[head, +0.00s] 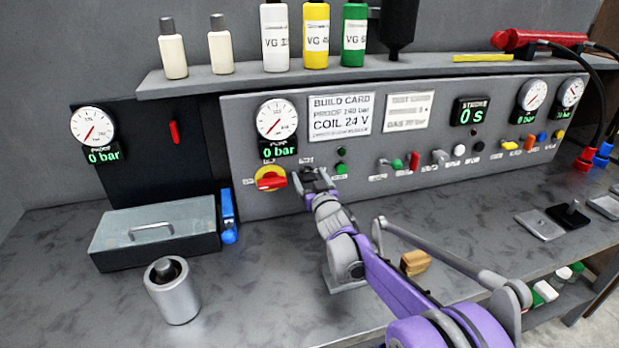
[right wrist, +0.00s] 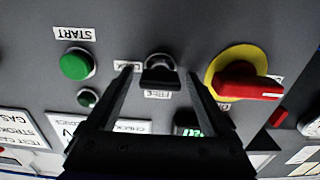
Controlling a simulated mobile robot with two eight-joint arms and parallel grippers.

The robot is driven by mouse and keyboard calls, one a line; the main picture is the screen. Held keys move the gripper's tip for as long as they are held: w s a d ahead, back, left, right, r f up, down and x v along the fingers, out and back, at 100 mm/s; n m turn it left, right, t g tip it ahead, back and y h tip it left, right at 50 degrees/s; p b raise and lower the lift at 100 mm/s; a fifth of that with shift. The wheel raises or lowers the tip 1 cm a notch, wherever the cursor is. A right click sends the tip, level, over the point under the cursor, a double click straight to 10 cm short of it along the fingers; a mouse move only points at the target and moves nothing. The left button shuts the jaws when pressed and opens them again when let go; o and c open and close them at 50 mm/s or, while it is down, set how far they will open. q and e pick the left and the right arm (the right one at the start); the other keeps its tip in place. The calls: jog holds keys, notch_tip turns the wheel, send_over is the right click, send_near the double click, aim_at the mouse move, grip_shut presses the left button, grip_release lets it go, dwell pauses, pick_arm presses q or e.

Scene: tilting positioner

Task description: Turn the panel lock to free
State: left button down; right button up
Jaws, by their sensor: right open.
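The panel lock (right wrist: 160,72) is a small dark knob with a metal collar on the grey panel (head: 240,185). In the right wrist view, which is upside down, a FREE label (right wrist: 158,95) is by the knob, and another label is partly covered by a finger. My right gripper (right wrist: 160,80) is open, with one finger on each side of the knob and visible gaps between. In the head view my right gripper (head: 310,178) is at the panel and hides the lock. Where the knob points is hard to tell. My left gripper is not in view.
A red rotary switch on a yellow disc (right wrist: 245,80) is close beside one finger. A green START button (right wrist: 76,65) is on the other side. A grey lidded box (head: 150,245), a metal cylinder (head: 175,295) and a wooden block (head: 415,262) are on the bench.

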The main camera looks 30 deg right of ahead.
grip_shut()
jog(key=shift+n, duration=0.4)
jog(key=n, duration=0.3)
jog(key=shift+a+n+p, duration=0.1)
jog(key=shift+n+p, duration=0.2)
jog(key=shift+p, duration=0.1)
jog(key=n, duration=0.4)
jog(key=shift+p, duration=0.35)
jog(key=n, duration=0.5)
jog(key=shift+a+f+p, duration=0.1)
jog(key=shift+f+p, duration=0.05)
jog(key=shift+p, duration=0.25)
jog(key=shift+f+n+p, duration=0.1)
jog(key=shift+n+p, duration=0.35)
jog(key=shift+n, duration=1.85)
